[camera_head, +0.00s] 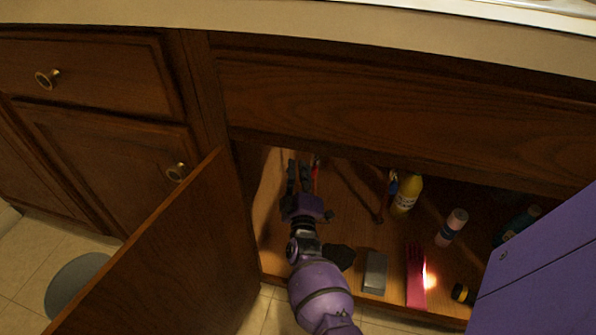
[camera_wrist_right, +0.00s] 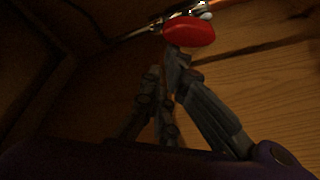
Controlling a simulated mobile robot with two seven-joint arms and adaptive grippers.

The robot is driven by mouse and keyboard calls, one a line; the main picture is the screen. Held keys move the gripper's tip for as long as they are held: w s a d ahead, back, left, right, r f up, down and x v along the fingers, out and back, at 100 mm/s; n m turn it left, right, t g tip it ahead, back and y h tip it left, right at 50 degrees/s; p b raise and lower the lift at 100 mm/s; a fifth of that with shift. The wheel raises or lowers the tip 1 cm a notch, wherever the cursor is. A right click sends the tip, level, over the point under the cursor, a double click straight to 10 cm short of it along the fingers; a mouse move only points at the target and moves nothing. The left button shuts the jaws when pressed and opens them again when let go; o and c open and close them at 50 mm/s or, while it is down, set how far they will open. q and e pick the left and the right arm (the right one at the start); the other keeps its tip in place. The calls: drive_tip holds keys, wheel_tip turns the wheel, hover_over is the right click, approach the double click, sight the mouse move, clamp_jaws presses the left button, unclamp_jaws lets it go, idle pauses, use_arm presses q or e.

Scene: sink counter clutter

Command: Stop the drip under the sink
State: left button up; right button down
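The drip itself cannot be made out in these frames. A red oval valve handle (camera_wrist_right: 190,32) on a metal fitting (camera_wrist_right: 188,12) shows at the top of the right wrist view. In the head view a small red part (camera_head: 315,166) shows just right of my right gripper (camera_head: 298,166), inside the open sink cabinet. The gripper's dark fingers stand apart with a narrow gap and nothing visible between them. In the right wrist view the right gripper's (camera_wrist_right: 166,64) fingertips are just below the red handle; whether they touch it is unclear. My left gripper is not in view.
The open cabinet door (camera_head: 170,260) stands left of my arm. On the cabinet floor are a yellow bottle (camera_head: 406,196), a pale cylinder (camera_head: 452,226), a dark green bottle (camera_head: 516,226), a grey block (camera_head: 375,272), a pink-red item (camera_head: 416,276) and a black-yellow item (camera_head: 462,294).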

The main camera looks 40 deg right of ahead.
sight(317, 172)
drive_tip(key=s+d+m+h, duration=0.1)
drive_tip(key=m, duration=0.2)
drive_tip(key=s+d+m+g+h+b, duration=0.1)
drive_tip(key=m+h, duration=0.1)
drive_tip(key=m, duration=0.2)
drive_tip(key=s+m+h, duration=0.1)
drive_tip(key=m, duration=0.2)
drive_tip(key=shift+s+d+r+m+g, duration=0.1)
drive_tip(key=shift+d+r+m+g, duration=0.2)
drive_tip(key=shift+d+m, duration=0.1)
drive_tip(key=shift+s, duration=0.1)
drive_tip(key=shift+s+d+f, duration=0.1)
drive_tip(key=shift+d+f, duration=0.05)
